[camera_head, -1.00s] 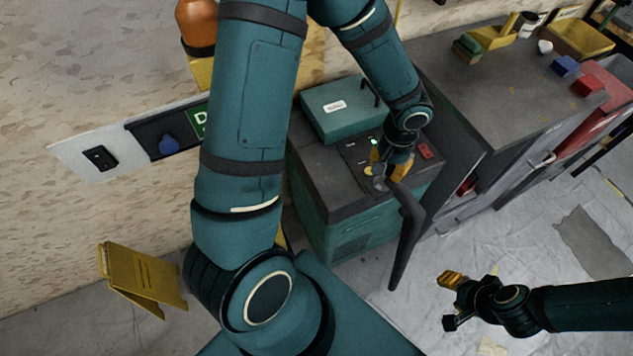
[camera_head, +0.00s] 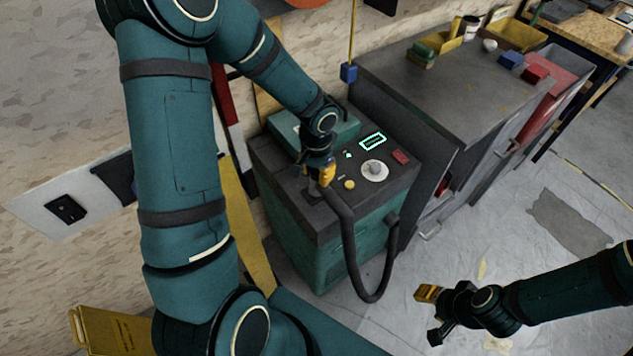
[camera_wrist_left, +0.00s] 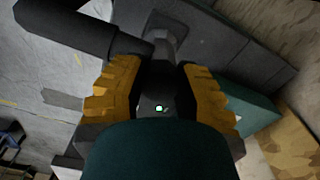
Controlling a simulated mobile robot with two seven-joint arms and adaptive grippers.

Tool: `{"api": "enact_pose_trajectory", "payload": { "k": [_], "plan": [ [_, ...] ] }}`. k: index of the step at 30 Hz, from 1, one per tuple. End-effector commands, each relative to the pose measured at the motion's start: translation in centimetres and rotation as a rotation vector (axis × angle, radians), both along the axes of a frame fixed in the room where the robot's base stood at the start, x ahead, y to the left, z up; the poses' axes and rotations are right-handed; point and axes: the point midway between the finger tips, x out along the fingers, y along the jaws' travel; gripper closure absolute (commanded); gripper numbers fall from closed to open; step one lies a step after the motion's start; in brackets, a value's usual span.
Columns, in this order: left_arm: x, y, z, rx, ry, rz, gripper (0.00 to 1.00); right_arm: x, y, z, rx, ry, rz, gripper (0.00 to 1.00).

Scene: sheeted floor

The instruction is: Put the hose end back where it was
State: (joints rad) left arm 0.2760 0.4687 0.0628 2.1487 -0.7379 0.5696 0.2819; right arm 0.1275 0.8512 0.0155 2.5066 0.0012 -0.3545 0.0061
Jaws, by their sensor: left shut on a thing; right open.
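My left gripper (camera_head: 320,174) is shut on the end of a thick black hose (camera_head: 350,250), low over the front left part of the top of the green machine (camera_head: 345,262). The hose loops down in front of the machine and back up to its side. A dark square fitting (camera_head: 312,193) is right by the gripper; I cannot tell whether the hose end sits in it. In the left wrist view the yellow fingers (camera_wrist_left: 160,92) flank the dark hose end, and the hose (camera_wrist_left: 65,30) runs off to the upper left. My right gripper (camera_head: 432,315) is open and empty above the floor.
The machine top carries a round knob (camera_head: 375,170), a lit green-outlined display (camera_head: 373,141), a red switch (camera_head: 401,157) and a teal case (camera_head: 338,130). A grey cabinet (camera_head: 440,85) stands to the right. A yellow folding sign (camera_head: 110,332) is at lower left. The floor at right is open.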

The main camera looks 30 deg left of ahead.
Motion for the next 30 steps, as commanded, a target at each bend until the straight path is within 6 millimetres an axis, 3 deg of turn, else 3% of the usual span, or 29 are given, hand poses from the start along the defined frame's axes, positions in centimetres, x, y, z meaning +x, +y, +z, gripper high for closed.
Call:
{"api": "enact_pose_trajectory", "payload": {
  "k": [7,19,20,21,30],
  "plan": [
    [-0.1,0.0,-3.3,-0.001,0.002,0.001,1.0,-0.2,0.1,-0.9,0.002,0.006,0.004,0.53],
    [0.0,0.0,-3.7,0.0,0.0,0.001,1.0,-0.3,0.1,-1.2,0.002,0.006,0.006,0.53],
    [0.0,0.0,-3.7,0.0,0.001,0.001,0.6,-0.3,0.1,-1.2,0.002,0.007,0.006,0.53],
    [0.0,0.0,-3.6,0.0,0.001,0.001,0.46,-0.3,0.1,-1.1,0.002,0.007,0.006,0.53],
    [0.0,0.0,-3.6,0.0,0.001,0.001,0.43,-0.3,0.1,-1.1,0.002,0.006,0.006,0.53]
  ]
}}
